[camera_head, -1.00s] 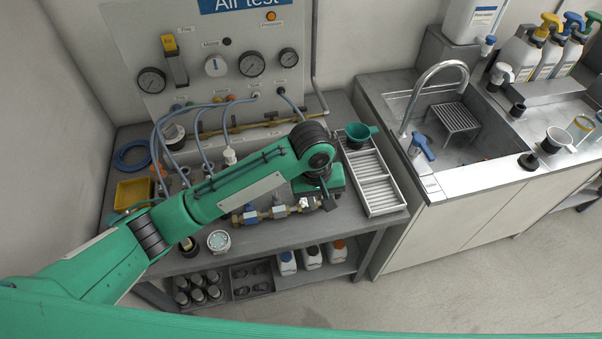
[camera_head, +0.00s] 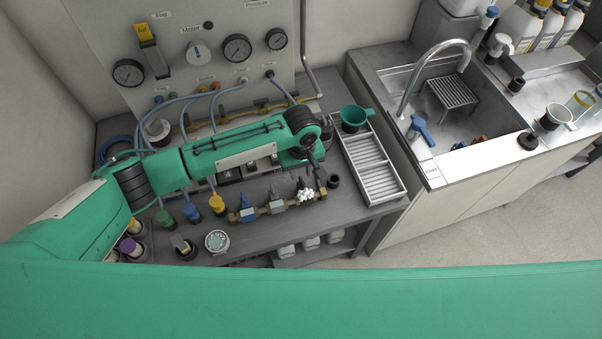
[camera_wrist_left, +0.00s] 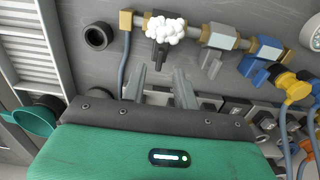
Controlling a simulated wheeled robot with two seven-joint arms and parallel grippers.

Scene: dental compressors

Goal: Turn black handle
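A brass pipe assembly with several valves lies on the grey bench. White foam (camera_wrist_left: 166,29) covers one valve near its end; the foam also shows in the head view (camera_head: 306,194). A black handle (camera_wrist_left: 159,54) hangs from the foamed valve in the wrist view. In the head view the left gripper (camera_head: 318,178) is beside the foam. My right gripper is not in view.
A white slatted rack (camera_head: 374,170) with a green funnel (camera_head: 355,116) stands right of the gripper. A black ring (camera_wrist_left: 98,36) lies near the pipe end. Hoses and yellow and blue connectors crowd the left. A gauge panel (camera_head: 190,40) stands behind; a sink unit is at right.

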